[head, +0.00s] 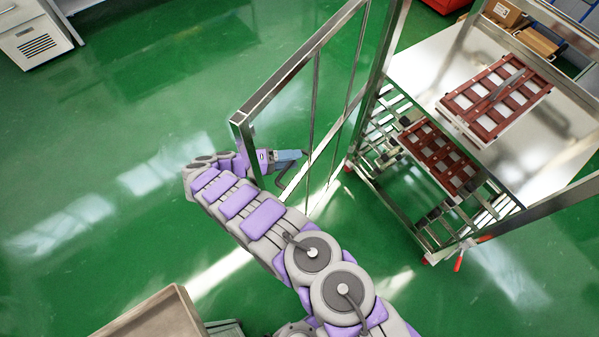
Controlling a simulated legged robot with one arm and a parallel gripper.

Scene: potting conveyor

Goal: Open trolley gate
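The trolley (448,247) is a metal frame rack at the right, holding brown trays (437,158). Its gate (291,77), a metal frame with thin upright bars, stands swung out from the trolley's left side, with its free edge toward the middle left. My purple and grey arm reaches up from the bottom to the gate's free edge. My gripper (296,156) is small and blue-grey at the fingers, low beside the gate's bars. The gate frame partly covers my wrist. I cannot tell whether the fingers touch the gate or are open.
A white cabinet (35,40) is at top left. A beige bin (155,318) is at bottom left. The green floor (120,150) at left is clear.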

